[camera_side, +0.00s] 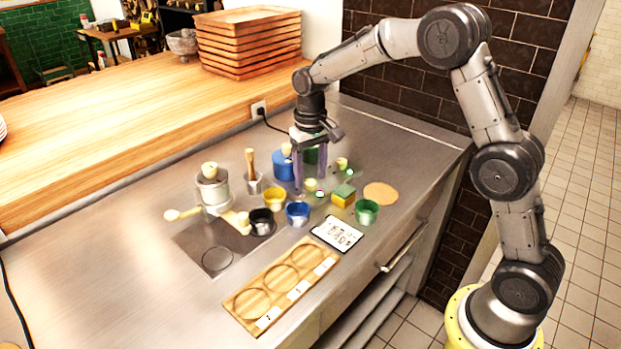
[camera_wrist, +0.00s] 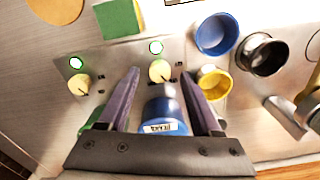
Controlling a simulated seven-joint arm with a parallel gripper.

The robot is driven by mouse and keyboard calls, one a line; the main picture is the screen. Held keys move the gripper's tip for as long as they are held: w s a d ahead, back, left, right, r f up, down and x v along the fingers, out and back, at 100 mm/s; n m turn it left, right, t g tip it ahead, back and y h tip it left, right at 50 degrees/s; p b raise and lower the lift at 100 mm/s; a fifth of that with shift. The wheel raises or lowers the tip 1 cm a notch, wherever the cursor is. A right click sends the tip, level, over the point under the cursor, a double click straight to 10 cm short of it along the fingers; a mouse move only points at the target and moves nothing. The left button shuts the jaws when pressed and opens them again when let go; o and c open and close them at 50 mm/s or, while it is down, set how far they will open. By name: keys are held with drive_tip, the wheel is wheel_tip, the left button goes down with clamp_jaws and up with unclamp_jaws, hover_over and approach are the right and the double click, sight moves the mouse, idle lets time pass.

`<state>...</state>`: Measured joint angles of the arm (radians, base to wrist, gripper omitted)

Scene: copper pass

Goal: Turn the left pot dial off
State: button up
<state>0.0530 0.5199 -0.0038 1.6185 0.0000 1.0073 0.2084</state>
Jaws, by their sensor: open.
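The dial in front of the blue pot (camera_side: 282,166) is a cream knob (camera_side: 310,184) with a dark pointer, left of the other dial in the side view. It also shows in the wrist view (camera_wrist: 160,70). A green light (camera_wrist: 155,47) glows beside it. My gripper (camera_wrist: 154,72) is open, with its purple fingers pointing down on either side of this dial; I cannot tell whether they touch it. My gripper also shows in the side view (camera_side: 309,182). The second cream dial (camera_wrist: 80,85) has its own lit green light (camera_wrist: 75,63), near the partly hidden green pot (camera_wrist: 94,121).
Yellow (camera_side: 274,199), black (camera_side: 262,221), blue (camera_side: 298,213) and green (camera_side: 367,211) cups stand near the gripper. A green-yellow sponge (camera_side: 343,196), a card (camera_side: 337,233) and a wooden tray (camera_side: 250,310) lie forward.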

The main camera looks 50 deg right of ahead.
drive_tip(key=shift+f, duration=0.9)
clamp_jaws()
